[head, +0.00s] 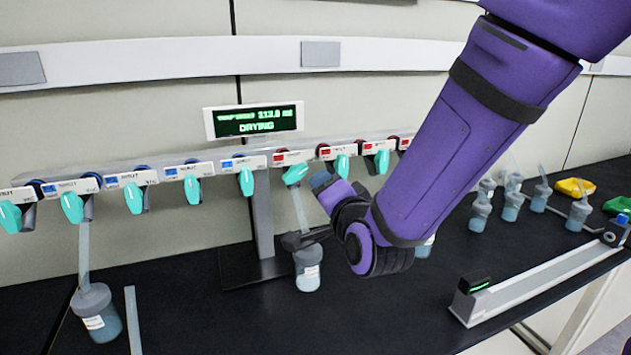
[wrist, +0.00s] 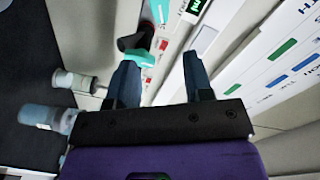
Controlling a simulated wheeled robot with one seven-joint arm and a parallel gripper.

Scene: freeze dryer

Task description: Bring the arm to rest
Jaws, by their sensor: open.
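My gripper (head: 322,181) is near the front of the valve row in the head view, at the end of my purple arm. In the wrist view its two dark blue fingers (wrist: 160,62) stand apart with nothing held between them. A teal valve handle (wrist: 140,57) shows behind the left finger, farther off. In the head view a flask (head: 307,276) with a tube rising towards a teal valve (head: 295,174) is just below and left of my gripper. My wrist hides part of the bench behind it.
The freeze dryer's manifold (head: 120,180) carries several teal valves. Its display (head: 254,120) reads DRYING. The black bench (head: 380,315) has clear room in front.

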